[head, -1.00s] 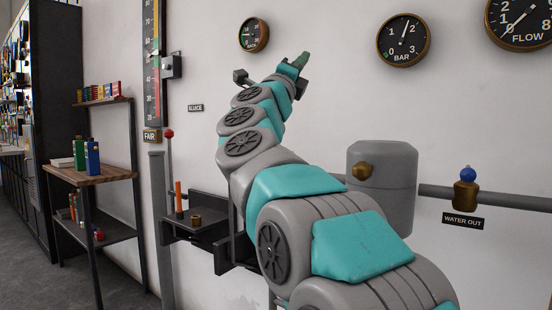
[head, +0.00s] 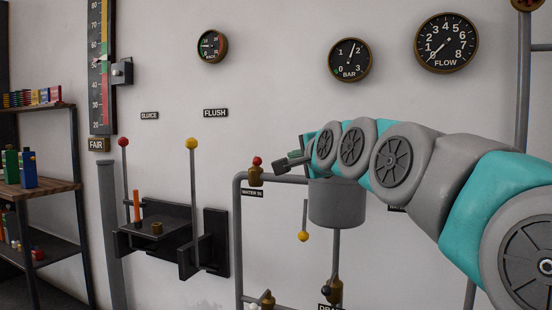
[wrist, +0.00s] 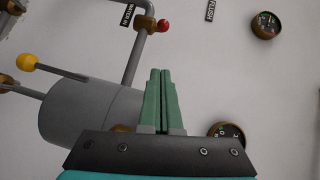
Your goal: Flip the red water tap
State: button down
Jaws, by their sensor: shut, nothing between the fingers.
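The red water tap (head: 256,172) is a brass fitting with a red ball knob on top, on a grey pipe bend above a "WATER IN" label. In the wrist view its red knob (wrist: 163,25) shows at the top centre, beyond the fingertips. My gripper (head: 281,162) has green fingers and points left, just right of the tap in the head view. In the wrist view my gripper (wrist: 161,72) is shut, with its fingers together and nothing between them. I see a gap between fingertips and knob in both views.
A grey tank (head: 337,203) hangs right of the tap, below my arm. A yellow-ended lever (head: 304,235) hangs left of it. A yellow-topped lever (head: 192,145) and a red-topped lever (head: 124,143) stand further left. A shelf (head: 40,188) is at far left.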

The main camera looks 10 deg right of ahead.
send_near(256, 161)
jog(key=w+d, duration=0.4)
jog(key=d, duration=0.1)
jog(key=w+a, duration=0.1)
jog(key=w+a+p, duration=0.1)
jog(key=w+a, duration=0.1)
jog(key=shift+a+f, duration=0.15)
jog(key=shift+f, duration=0.25)
jog(key=shift+a+m+h, duration=0.7)
jog(key=shift+a+h, duration=0.15)
jog(key=shift+h, duration=0.25)
jog(key=shift+a+m+h, duration=0.6)
jog(key=shift+a+h, duration=0.05)
jog(key=shift+h, duration=0.05)
jog(key=shift+w+a+p, duration=0.25)
jog(key=shift+a+p, duration=0.05)
jog(key=shift+a, duration=0.45)
jog(key=shift+w+a+p, duration=0.25)
jog(key=shift+a+p, duration=0.1)
jog(key=shift+a, duration=0.4)
jog(key=shift+w+a+p, duration=0.25)
jog(key=shift+a+p, duration=0.05)
jog(key=shift+a, duration=0.45)
